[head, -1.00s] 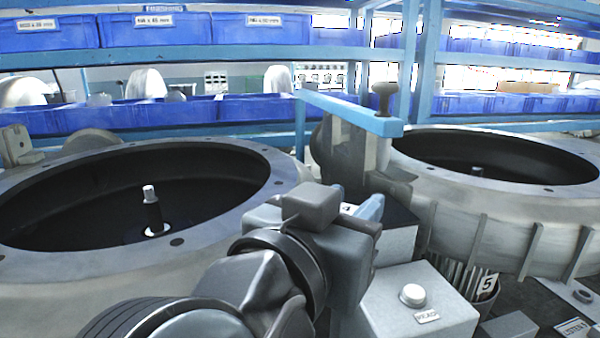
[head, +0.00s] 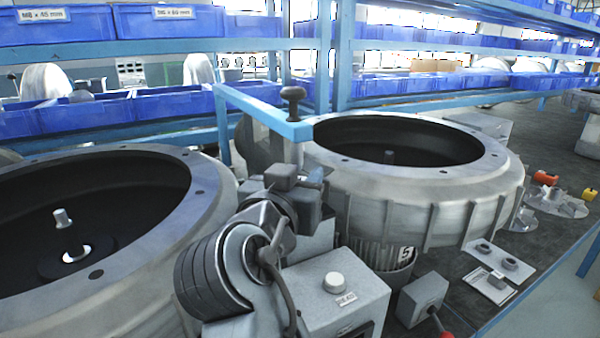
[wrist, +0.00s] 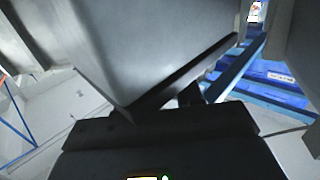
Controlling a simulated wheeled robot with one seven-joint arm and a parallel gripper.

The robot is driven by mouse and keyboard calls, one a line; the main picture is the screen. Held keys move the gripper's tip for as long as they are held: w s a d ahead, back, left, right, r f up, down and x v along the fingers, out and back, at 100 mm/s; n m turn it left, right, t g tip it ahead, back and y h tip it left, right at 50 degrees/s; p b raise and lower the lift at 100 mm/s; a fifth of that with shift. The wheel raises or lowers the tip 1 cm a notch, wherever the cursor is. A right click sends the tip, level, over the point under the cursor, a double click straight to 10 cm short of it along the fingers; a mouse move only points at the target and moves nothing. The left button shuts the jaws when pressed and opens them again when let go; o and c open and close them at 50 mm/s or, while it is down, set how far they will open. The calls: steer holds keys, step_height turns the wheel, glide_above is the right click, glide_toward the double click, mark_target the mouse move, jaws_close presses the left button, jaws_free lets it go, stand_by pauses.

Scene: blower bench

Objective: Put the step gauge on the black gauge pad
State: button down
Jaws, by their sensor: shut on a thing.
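My gripper (head: 292,182) is at the end of my folded arm, low in the middle of the head view. Its fingertips are hidden there behind my wrist. In the wrist view a large plain grey block, which looks like the step gauge (wrist: 155,45), sits close in front of the dark gripper body (wrist: 165,135) and fills the upper middle. The gripper is shut on it; the finger contact is not clear. I cannot make out the black gauge pad in either view.
Two round grey blower housings (head: 215,195) (head: 420,200) stand left and right. A grey box with a white button (head: 335,283) is close to my arm. A blue bracket with a dark knob (head: 292,105) rises behind. Bare dark bench (head: 545,235) shows at right, among small parts.

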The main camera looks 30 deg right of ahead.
steer(key=shift+f, duration=0.1)
steer(key=shift+f, duration=0.1)
steer(key=c, duration=0.7)
jaws_free()
steer(key=shift+c, duration=0.2)
steer(key=shift+r, duration=0.3)
steer(key=b+v, duration=0.3)
steer(key=v, duration=0.9)
steer(key=shift+f, duration=0.1)
